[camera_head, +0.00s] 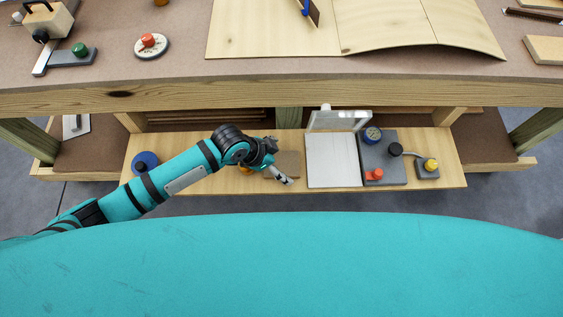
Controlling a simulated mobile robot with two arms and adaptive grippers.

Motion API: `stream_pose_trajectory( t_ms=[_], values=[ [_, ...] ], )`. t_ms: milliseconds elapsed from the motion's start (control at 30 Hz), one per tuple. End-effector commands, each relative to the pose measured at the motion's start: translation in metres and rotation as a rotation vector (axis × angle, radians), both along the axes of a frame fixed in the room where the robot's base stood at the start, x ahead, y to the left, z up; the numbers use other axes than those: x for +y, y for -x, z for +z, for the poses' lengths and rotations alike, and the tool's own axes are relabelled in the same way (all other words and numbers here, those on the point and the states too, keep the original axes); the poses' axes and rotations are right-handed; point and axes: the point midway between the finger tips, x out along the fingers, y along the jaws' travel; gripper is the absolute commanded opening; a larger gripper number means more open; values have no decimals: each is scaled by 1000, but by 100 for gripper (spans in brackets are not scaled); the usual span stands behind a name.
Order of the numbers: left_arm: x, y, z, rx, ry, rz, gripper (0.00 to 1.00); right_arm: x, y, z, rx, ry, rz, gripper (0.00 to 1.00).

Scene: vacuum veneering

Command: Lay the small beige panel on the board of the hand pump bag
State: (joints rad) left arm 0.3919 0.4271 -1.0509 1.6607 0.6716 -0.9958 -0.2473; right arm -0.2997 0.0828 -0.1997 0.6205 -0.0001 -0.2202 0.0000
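The small beige panel (289,161) lies flat on the low wooden bench, left of a pale board (331,161). The board has a clear flap (339,121) raised along its back edge. My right gripper is not in view.
A small block with a yellow knob (430,166) stands right of the grey unit. A blue round item (145,161) is at the bench's left end. An orange item (245,169) is partly hidden behind my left wrist. The upper tabletop (170,77) overhangs the bench's back.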

Motion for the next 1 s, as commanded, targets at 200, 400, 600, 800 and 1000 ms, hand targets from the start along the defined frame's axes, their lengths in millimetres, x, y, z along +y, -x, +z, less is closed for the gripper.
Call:
stream_pose_trajectory(
  t_ms=[200, 400, 600, 800, 1000],
  values=[
    [0, 0, 0, 1, -1, 1, 73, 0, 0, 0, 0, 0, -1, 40],
    [1, 0, -1, 2, -3, 1, 51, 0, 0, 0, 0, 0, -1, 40],
    [1, 1, -1, 4, -4, 1, 50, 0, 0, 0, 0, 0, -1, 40],
    [2, 1, 6, 4, -4, 1, 35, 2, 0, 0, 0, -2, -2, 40],
    [1, -1, 44, -3, 0, -1, 26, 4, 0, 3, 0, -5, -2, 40]
  ],
)
